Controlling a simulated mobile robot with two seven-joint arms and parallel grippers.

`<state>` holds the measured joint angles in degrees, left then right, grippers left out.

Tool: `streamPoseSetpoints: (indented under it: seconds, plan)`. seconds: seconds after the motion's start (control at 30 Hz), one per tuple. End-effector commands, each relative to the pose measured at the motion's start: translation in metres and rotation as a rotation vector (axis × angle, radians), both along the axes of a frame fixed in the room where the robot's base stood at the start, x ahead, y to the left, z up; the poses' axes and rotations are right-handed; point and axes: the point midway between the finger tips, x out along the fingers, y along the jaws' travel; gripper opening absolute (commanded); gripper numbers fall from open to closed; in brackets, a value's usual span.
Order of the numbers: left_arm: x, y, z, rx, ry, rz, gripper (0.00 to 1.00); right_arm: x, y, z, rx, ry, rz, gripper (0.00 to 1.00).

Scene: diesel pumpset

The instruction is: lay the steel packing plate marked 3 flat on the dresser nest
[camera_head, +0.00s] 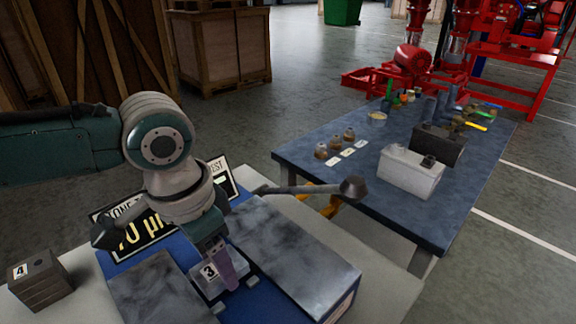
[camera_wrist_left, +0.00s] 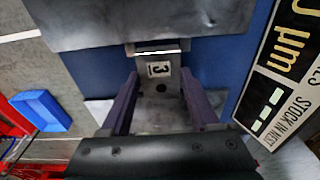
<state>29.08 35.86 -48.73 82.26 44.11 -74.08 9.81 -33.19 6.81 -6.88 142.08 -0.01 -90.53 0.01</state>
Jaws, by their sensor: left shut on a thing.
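The steel packing plate marked 3 (camera_head: 208,271) is in my left gripper (camera_head: 216,272), low over the blue dresser (camera_head: 118,264). In the left wrist view the plate (camera_wrist_left: 160,90) lies between the two purple fingers of the left gripper (camera_wrist_left: 160,104), its label facing the camera. The dresser carries two dark grey slabs, one at the left (camera_head: 155,290) and one at the right (camera_head: 290,255). The gripper is over the gap between them. The fingers and plate hide much of the nest, and I cannot tell whether the plate touches it. My right gripper is not in view.
A dark block marked 4 (camera_head: 40,280) sits at the left. A sign (camera_head: 140,225) stands behind the dresser. A bar with a dark knob (camera_head: 353,188) reaches right. A blue-grey table (camera_head: 330,185) holds batteries and several small parts.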

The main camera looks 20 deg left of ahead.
Motion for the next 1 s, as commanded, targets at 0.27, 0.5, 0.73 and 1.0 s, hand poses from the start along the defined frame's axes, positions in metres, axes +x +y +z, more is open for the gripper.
streamPoseSetpoints:
  seconds: [0.27,0.5,0.73,1.0]
  plan:
    - [0.001,0.000,0.001,-0.001,-0.003,0.000,0.00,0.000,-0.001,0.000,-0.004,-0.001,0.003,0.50]
    - [0.001,0.000,-0.001,-0.001,-0.003,0.000,0.00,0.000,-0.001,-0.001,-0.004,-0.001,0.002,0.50]
    - [0.001,0.000,-0.007,-0.001,-0.003,0.000,0.00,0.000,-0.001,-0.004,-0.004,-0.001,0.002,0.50]
    - [0.001,0.000,-0.015,-0.001,-0.003,-0.001,0.00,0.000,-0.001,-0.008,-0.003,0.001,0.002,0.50]
